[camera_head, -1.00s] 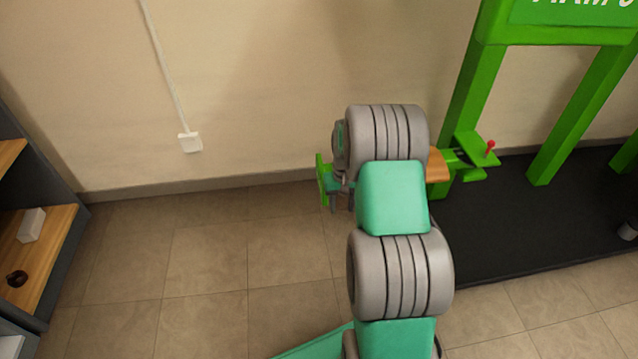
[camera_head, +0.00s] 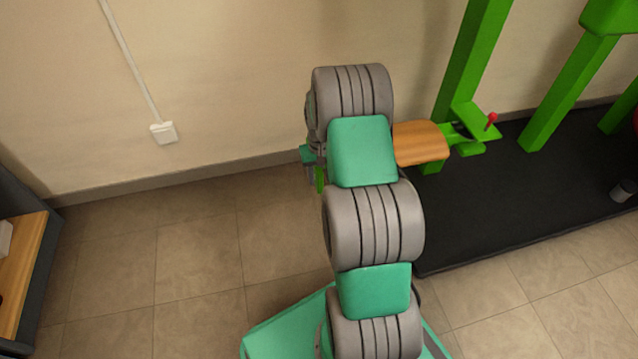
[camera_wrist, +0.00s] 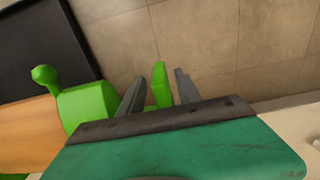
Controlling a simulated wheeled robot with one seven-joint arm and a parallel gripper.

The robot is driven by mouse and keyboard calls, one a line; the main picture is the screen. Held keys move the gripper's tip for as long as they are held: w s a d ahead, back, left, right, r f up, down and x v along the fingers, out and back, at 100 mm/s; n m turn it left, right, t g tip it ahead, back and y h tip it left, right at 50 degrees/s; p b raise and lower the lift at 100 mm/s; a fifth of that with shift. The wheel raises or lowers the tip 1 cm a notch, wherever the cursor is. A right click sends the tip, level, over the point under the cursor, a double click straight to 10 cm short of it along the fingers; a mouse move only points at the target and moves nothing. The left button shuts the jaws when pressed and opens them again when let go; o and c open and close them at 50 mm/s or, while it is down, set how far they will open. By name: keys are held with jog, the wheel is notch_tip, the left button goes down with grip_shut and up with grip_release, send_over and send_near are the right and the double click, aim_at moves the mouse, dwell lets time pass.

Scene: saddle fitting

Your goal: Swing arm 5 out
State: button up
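The swing arm is a wooden board (camera_head: 420,143) on a green bracket (camera_head: 468,128) with a red knob (camera_head: 491,119), fixed to a green post (camera_head: 462,65). My arm hides the board's left end in the head view. In the wrist view the board (camera_wrist: 28,135) ends in a green block (camera_wrist: 88,105) with a round knob (camera_wrist: 45,76). An upright green tab (camera_wrist: 161,86) stands between the two grey fingers of my gripper (camera_wrist: 160,90). Narrow gaps seem to show on both sides of the tab, so my gripper looks open around it. The head view mostly hides the gripper (camera_head: 312,172).
A black mat (camera_head: 490,205) lies under the green frame. A shelf (camera_head: 22,270) stands at the left edge. A wall socket (camera_head: 163,132) is on the back wall.

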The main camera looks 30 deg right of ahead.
notch_tip(320, 180, down, 4)
jog(key=shift+r+b, duration=0.25)
jog(key=shift+b, duration=0.15)
jog(key=shift+c, duration=0.2)
grip_shut()
dwell(1.0)
